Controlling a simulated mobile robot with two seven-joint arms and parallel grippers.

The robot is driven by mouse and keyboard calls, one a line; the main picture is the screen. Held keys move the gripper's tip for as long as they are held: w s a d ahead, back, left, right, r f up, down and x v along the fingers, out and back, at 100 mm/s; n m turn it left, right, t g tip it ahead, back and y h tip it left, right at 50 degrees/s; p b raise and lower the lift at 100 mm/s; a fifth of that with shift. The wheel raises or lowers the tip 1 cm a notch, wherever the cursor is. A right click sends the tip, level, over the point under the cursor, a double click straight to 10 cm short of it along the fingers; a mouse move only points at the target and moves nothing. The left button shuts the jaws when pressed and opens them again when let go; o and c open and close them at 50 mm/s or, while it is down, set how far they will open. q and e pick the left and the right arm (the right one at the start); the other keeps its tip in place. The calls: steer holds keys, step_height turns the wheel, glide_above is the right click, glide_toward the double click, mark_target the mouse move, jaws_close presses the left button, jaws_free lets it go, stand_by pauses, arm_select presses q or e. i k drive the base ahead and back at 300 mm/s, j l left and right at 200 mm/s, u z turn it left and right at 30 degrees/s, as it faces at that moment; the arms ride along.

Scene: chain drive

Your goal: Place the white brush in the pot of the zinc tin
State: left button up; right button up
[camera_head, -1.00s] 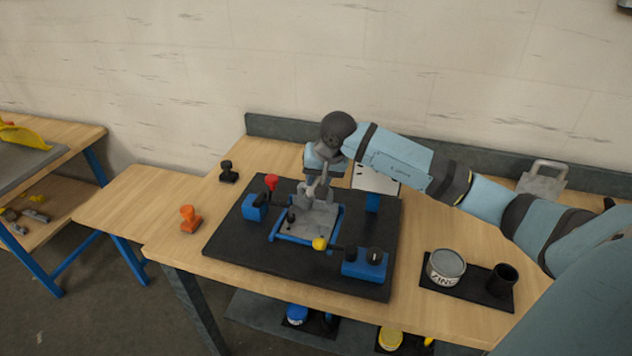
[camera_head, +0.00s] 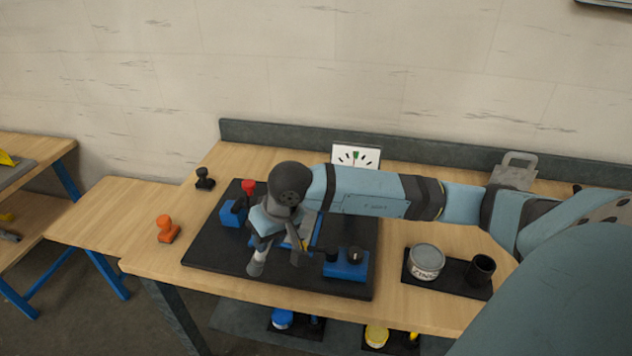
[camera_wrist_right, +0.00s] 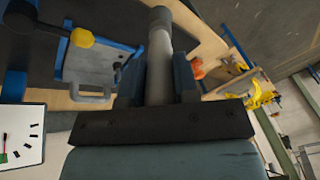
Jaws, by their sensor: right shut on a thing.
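My right gripper (camera_head: 272,240) is shut on a pale grey-white rod with a darker end, which I take to be the white brush (camera_head: 256,264). It hangs over the front part of the black board. In the right wrist view the brush (camera_wrist_right: 159,65) runs lengthwise between the two fingers of the gripper (camera_wrist_right: 158,85). The zinc tin (camera_head: 425,262), a round grey-lidded can with a ZINC label, stands to the right. Its pot (camera_head: 481,271), a dark open cup, stands beside it on the same black tray (camera_head: 452,283). My left gripper is not in view.
The black board (camera_head: 205,255) carries a blue-framed fixture with a red knob (camera_head: 248,187) and a blue block (camera_head: 347,265). An orange stamp (camera_head: 167,229) and a black stamp (camera_head: 204,179) stand to the left. Bare table lies before the tray.

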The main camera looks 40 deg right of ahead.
mark_target(476, 278)
steer(key=l+z, duration=0.15)
steer(key=z, duration=0.2)
steer(key=l+z, duration=0.2)
steer(key=z, duration=0.2)
